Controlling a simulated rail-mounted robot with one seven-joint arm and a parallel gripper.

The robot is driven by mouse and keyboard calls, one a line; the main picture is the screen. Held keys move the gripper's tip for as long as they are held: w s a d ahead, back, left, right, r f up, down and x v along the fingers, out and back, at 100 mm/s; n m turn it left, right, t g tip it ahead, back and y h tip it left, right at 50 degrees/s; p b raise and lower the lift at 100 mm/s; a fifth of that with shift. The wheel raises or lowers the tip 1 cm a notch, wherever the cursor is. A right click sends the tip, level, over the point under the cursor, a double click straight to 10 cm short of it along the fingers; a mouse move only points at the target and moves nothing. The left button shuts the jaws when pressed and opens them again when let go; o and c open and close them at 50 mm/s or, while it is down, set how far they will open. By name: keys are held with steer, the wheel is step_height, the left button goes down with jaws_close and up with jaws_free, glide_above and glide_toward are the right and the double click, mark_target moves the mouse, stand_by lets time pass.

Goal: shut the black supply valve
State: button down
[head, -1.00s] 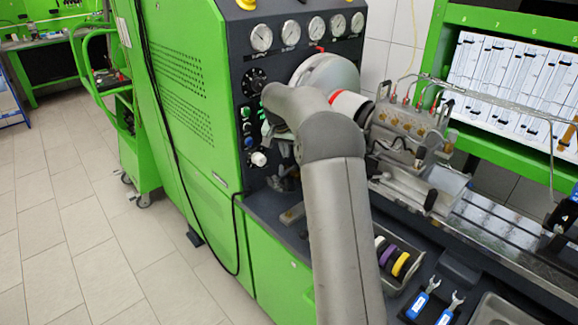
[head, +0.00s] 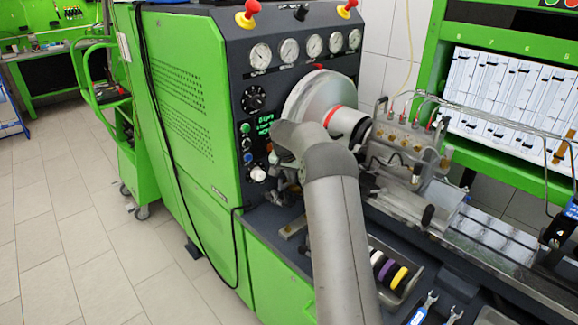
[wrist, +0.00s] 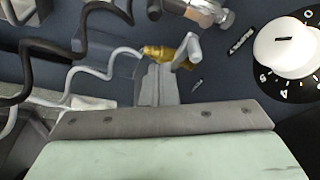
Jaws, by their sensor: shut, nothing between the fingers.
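In the wrist view, a black hose runs into a silver valve fitting (wrist: 200,10), cut off by the top edge; it looks like the black supply valve. Its handle position cannot be told. Below it, a brass valve (wrist: 170,52) with a grey lever is fed by a grey hose. My gripper (wrist: 162,125) fills the bottom of the wrist view as a grey bar and pale green pad. It is shut and empty, apart from both valves. In the head view my arm hides most of the gripper and the valve area.
A white knob (wrist: 285,48) on a black dial is at the right in the wrist view. The head view shows gauges (head: 289,50), a black dial (head: 254,99), a large silver disc (head: 318,95) and the pump block (head: 405,145) close around my arm. Floor at left is clear.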

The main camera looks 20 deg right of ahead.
steer(key=shift+s+a+f+p, duration=0.5)
steer(key=shift+s+f, duration=0.05)
steer(key=shift+f, duration=0.2)
steer(key=shift+s+a+f+p, duration=0.5)
steer(key=shift+f, duration=0.2)
